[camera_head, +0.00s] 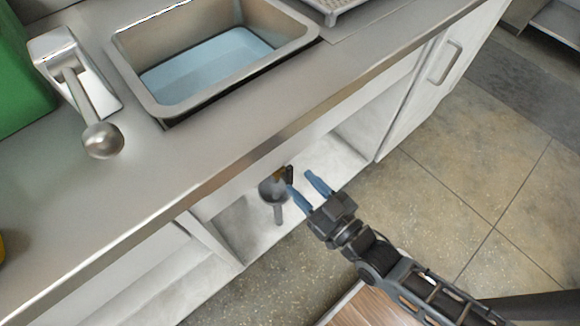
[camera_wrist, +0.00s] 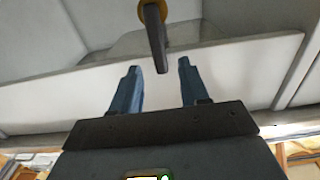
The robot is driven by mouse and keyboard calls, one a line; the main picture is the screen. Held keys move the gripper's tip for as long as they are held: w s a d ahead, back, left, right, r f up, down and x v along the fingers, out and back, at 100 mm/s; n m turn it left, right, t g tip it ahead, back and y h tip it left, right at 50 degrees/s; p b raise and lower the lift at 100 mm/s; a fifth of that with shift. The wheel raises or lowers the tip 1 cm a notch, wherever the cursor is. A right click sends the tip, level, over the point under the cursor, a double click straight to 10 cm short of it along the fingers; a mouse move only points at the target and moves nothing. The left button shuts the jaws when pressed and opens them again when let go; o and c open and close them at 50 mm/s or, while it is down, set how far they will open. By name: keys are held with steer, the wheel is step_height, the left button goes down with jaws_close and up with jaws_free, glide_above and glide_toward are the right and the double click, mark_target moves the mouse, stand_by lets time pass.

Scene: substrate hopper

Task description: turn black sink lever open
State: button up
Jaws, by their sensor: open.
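The black lever (camera_head: 289,175) is under the counter, inside the open cabinet below the sink. It sits beside an orange-yellow part and a grey rounded fitting with a stem (camera_head: 277,212). In the wrist view the lever (camera_wrist: 156,42) hangs from a yellow collar (camera_wrist: 152,12), its free end pointing toward my gripper. My gripper (camera_head: 303,182) has blue fingers and is open and empty just in front of the cabinet opening. In the wrist view the lever's end lies in line with the gap between the fingertips (camera_wrist: 158,66). I cannot tell whether it is between them in depth.
The metal counter (camera_head: 210,170) overhangs the cabinet opening. The sink basin (camera_head: 215,60) with bluish liquid is above, with a chrome tap (camera_head: 75,80) to its left. A white cabinet door (camera_head: 430,90) is on the right. The tiled floor (camera_head: 440,180) is clear.

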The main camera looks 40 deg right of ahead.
mark_target(292, 174)
steer(key=shift+w, duration=2.65)
steer(key=shift+c, duration=0.3)
jaws_close()
